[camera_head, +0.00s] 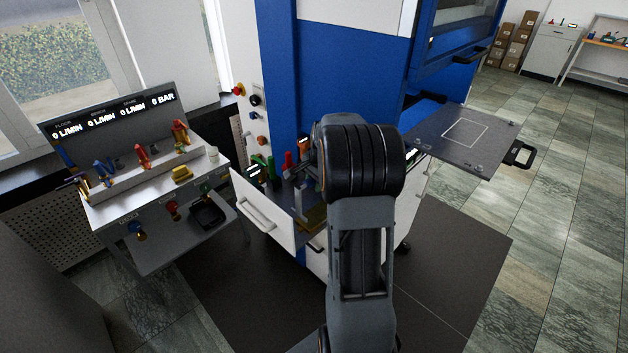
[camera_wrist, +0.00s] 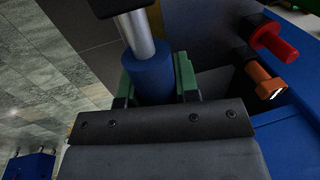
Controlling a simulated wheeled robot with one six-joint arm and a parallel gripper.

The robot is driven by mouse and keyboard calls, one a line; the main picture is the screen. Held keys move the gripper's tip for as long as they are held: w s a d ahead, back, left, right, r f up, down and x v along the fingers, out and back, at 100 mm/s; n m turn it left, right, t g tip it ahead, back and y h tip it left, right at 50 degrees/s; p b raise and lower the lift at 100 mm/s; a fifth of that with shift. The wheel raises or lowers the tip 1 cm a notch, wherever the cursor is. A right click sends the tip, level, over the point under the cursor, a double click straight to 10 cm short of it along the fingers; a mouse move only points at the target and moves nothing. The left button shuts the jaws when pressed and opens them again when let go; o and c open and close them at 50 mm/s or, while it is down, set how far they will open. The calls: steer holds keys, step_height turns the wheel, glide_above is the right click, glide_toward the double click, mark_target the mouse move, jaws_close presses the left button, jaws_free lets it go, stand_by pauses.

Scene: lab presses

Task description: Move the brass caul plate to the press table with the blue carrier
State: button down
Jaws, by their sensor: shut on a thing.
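In the wrist view my gripper (camera_wrist: 154,78) is shut on the blue grip of the blue carrier (camera_wrist: 148,75). A silver rod rises from this grip to a dark end at the top edge. In the head view my black arm hides the gripper and most of the carrier. A brass-coloured flat piece, likely the brass caul plate (camera_head: 315,217), shows partly in the open drawer beside my arm. The press table (camera_head: 425,141) is a dark slide-out plate with a white square outline and a black handle. No plate lies on its visible top.
A red-handled tool (camera_wrist: 277,42) and an orange-handled tool (camera_wrist: 262,82) stand close to my gripper. The white drawer front (camera_head: 262,208) and blue press frame (camera_head: 345,65) border the space. A bench with coloured valves (camera_head: 150,190) stands left. Floor at right is clear.

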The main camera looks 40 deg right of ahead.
steer(key=shift+d+r, duration=0.1)
steer(key=shift+d, duration=0.05)
steer(key=shift+f, duration=0.35)
steer(key=b, duration=0.4)
glide_above(316, 214)
steer(key=shift+f, duration=2.35)
steer(key=shift+f+b, duration=0.4)
steer(key=shift+f, duration=0.3)
steer(key=shift+r, duration=0.25)
steer(key=shift+r+p, duration=1.85)
steer(key=shift+r, duration=0.5)
steer(key=shift+d, duration=0.1)
